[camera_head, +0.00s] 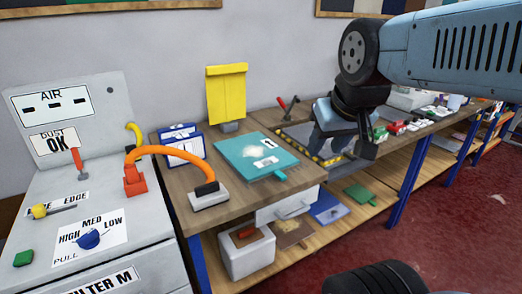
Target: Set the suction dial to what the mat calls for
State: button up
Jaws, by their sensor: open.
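The suction dial (89,240) is a blue knob on a white plate (118,240) marked HIGH, MED, LOW and PULL, on the grey cabinet at left. Its pointer seems to lean up and right, but the exact setting is too small to tell. A flat teal mat (251,147) lies on the wooden bench, with a pale fuzzy patch and two small white labels. One label seems to carry an arrow; their print is unreadable. My gripper (345,148) hangs open over the grey tray on the bench, right of the mat and far from the dial.
An orange hose (168,151) arches between the cabinet (62,198) and bench (220,216). A red-handled lever (80,165), yellow-ended lever (42,210) and green knob (24,258) surround the dial. A yellow board (227,95) stands behind the mat. A bin (245,258) sits below.

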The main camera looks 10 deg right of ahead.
aim_at(90, 240)
jog(key=i, duration=0.95)
jog(key=u, duration=0.2)
jog(key=k, duration=0.5)
jog(key=u, duration=0.35)
jog(key=i, duration=0.15)
jog(key=u, duration=2.45)
jog(key=k, duration=0.55)
